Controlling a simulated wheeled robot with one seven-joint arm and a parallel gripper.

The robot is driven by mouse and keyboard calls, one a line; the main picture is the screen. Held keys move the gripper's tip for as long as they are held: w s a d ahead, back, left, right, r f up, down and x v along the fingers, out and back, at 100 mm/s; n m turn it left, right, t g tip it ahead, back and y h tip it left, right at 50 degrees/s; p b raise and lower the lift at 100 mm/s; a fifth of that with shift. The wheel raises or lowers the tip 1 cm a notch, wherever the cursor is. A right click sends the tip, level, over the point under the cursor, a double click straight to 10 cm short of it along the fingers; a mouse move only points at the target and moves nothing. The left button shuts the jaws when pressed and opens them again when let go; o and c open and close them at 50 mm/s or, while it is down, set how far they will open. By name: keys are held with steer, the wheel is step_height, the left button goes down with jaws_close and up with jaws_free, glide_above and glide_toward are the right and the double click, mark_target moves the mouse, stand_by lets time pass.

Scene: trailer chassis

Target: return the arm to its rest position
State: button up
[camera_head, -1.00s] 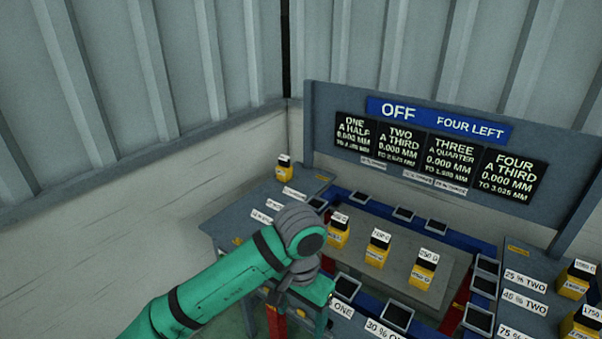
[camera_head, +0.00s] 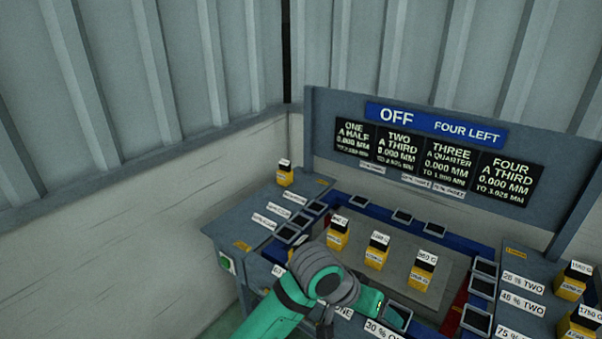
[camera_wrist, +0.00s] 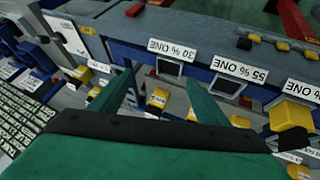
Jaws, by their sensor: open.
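My gripper shows in the wrist view (camera_wrist: 160,97) with its two green fingers spread apart and nothing between them. In the head view my green arm reaches in from the bottom, and its grey wrist joint hangs over the front edge of the bench (camera_head: 235,222). The gripper end (camera_head: 372,305) points right, near the "30 % ONE" label, and its fingertips are hard to make out there. The arm hides part of the bench's front left.
Several yellow weights, one of them the middle weight (camera_head: 376,252), stand on the grey central plate. Others stand at right (camera_head: 572,283), and one at back left (camera_head: 285,174). A display board (camera_head: 430,150) reading "OFF" and "FOUR LEFT" rises behind. Corrugated walls enclose the left and back.

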steer(key=w+d+r+n+t+h, duration=0.2)
steer(key=d+r+n+t+h, duration=0.1)
steer(key=d+n+t+h, duration=0.5)
steer(key=s+a+f+n+t+y, duration=0.5)
steer(key=s+a+f+y, duration=0.65)
steer(key=f, duration=0.45)
steer(key=s+a+m+y, duration=0.1)
steer(key=s+a, duration=0.3)
steer(key=s, duration=0.3)
steer(key=s+a+f+m+y, duration=0.1)
steer(key=s+a, duration=0.3)
steer(key=s, duration=0.4)
steer(key=s+a+m+y, duration=0.1)
steer(key=s+a+m, duration=0.2)
steer(key=s+a, duration=0.2)
steer(key=s, duration=0.3)
steer(key=shift+f, duration=0.2)
